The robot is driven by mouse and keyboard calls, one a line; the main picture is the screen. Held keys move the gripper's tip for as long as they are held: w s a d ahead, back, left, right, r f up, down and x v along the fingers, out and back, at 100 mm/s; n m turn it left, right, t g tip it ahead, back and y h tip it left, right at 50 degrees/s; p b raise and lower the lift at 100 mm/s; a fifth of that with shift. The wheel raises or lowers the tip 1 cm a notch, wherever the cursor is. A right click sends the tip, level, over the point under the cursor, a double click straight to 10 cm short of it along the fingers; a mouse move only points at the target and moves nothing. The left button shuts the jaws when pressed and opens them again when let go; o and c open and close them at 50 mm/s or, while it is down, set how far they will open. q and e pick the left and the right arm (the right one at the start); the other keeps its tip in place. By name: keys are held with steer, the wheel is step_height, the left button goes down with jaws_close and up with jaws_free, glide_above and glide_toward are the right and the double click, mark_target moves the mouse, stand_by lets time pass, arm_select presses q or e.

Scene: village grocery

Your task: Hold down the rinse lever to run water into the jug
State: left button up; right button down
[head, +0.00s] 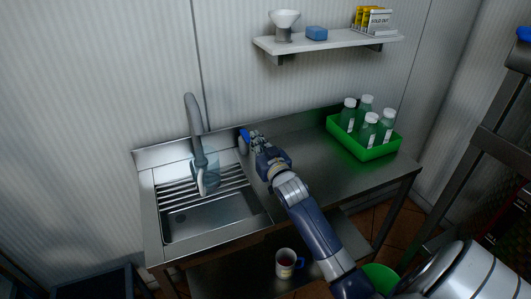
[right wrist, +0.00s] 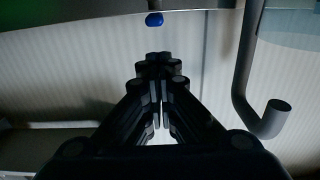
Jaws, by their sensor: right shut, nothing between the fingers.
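The rinse lever (head: 243,138) stands at the back of the steel counter, just right of the sink, with a blue tip. The blue tip (right wrist: 154,19) also shows in the right wrist view, beyond my fingertips. A clear bluish jug (head: 209,164) stands on the slatted rack under the grey tap (head: 194,118), partly hidden by the spout. I see no clear water stream. My right gripper (head: 256,137) is shut and empty, close to the lever's right side. In the right wrist view its fingers (right wrist: 161,62) look apart from the blue tip. My left gripper is out of view.
A green tray (head: 364,150) with several capped bottles stands on the counter's right. A wall shelf (head: 330,42) holds a white-topped device, a blue block and a card stand. A mug (head: 286,264) sits on the lower shelf. The counter between lever and tray is clear.

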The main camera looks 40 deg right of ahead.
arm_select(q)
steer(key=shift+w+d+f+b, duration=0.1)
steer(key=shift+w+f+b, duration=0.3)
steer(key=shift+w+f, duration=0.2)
arm_select(e)
steer(key=v, duration=0.5)
steer(key=shift+s+a+f, duration=0.1)
steer(key=shift+s+f, duration=0.15)
steer(key=shift+f, duration=0.1)
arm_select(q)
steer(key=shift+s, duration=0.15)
